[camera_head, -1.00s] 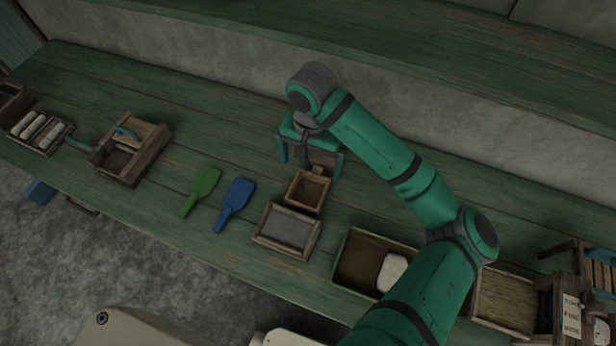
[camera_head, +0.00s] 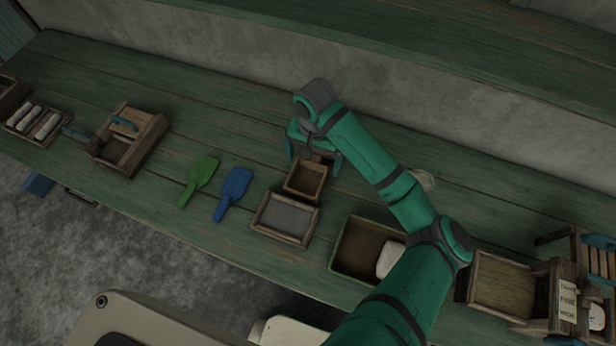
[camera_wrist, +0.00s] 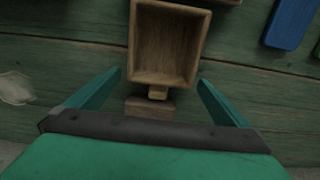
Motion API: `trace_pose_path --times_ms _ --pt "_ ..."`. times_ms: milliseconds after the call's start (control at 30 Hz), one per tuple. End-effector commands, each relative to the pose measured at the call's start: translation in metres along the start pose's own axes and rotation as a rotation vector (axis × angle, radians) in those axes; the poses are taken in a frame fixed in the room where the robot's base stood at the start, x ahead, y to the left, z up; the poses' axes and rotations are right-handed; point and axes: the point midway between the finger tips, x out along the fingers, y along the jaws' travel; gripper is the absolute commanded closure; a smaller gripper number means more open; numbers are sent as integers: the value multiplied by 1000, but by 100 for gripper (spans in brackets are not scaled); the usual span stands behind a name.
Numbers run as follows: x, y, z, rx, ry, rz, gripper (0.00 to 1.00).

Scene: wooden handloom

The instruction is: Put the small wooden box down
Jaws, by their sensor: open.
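The small wooden box (camera_head: 305,180) is an open-topped brown box on the green bench, just behind a grey-bottomed tray. It also shows in the wrist view (camera_wrist: 168,45), upright, with a small knob and a wooden block on its near side. My gripper (camera_head: 314,155) is at the back side of the box. In the wrist view my gripper (camera_wrist: 162,85) has its two teal fingers spread wide, one on each side of the knob, with a gap to each. Nothing is held between them.
The grey-bottomed tray (camera_head: 285,220) stands close in front of the box. Green (camera_head: 199,181) and blue (camera_head: 234,193) paddles lie to the left. A green-rimmed bin (camera_head: 362,250) with a white block is to the right. The bench behind my gripper is clear.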

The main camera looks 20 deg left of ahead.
Motion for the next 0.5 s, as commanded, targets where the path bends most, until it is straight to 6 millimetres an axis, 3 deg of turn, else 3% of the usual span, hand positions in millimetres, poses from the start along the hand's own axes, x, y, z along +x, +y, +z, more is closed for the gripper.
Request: trace_pose_path --times_ms 133,400,433,500 --pt "15 1 0 2 -1 1 0" --pt "18 1 0 2 0 0 0" --pt "18 1 0 2 0 0 2" --pt "18 1 0 1 0 0 19"
